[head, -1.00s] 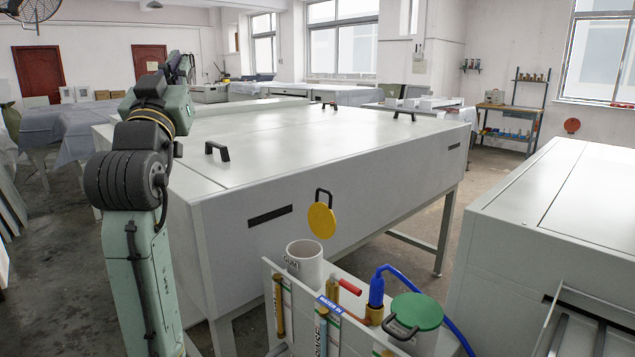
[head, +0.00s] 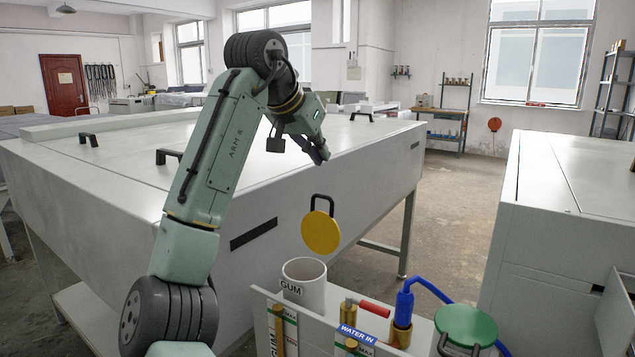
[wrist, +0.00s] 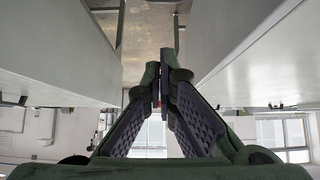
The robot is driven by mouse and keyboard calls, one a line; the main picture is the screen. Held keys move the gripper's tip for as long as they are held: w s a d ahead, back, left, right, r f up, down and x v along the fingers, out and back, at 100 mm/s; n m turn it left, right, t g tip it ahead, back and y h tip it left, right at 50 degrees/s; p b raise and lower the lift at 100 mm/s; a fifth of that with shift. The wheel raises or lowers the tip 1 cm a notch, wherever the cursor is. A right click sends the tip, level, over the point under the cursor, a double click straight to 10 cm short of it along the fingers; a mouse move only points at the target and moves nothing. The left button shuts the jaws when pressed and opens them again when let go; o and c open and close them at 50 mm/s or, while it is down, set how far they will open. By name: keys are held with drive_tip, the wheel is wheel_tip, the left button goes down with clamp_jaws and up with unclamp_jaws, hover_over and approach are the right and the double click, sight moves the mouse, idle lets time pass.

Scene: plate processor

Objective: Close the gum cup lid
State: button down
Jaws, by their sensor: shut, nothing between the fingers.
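The gum cup (head: 304,290) is a white cylinder marked GUM, standing open at the back left of the fittings box in the head view. Its yellow round lid (head: 320,232) stands raised, roughly upright, behind and above the cup's right side, with a black loop handle (head: 322,203) at its top. My gripper (head: 318,152) is above the lid in the picture, apart from it, in front of the large grey machine. It is shut and empty. In the wrist view the two dark padded fingers (wrist: 163,82) meet at their tips; cup and lid do not show there.
A green lid (head: 466,326) with a black handle, a blue hose (head: 404,298) and a red-handled valve (head: 374,307) stand right of the cup. The large grey processor (head: 330,190) is behind, another grey machine (head: 565,220) at right. Open floor lies between them.

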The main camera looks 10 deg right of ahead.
drive_tip(key=p+x, duration=0.2)
drive_tip(key=x, duration=0.8)
drive_tip(key=s+a, duration=0.2)
drive_tip(key=s, duration=0.1)
drive_tip(key=shift+a+f, duration=0.25)
drive_tip(key=shift+a, duration=0.1)
drive_tip(key=shift+a, duration=0.1)
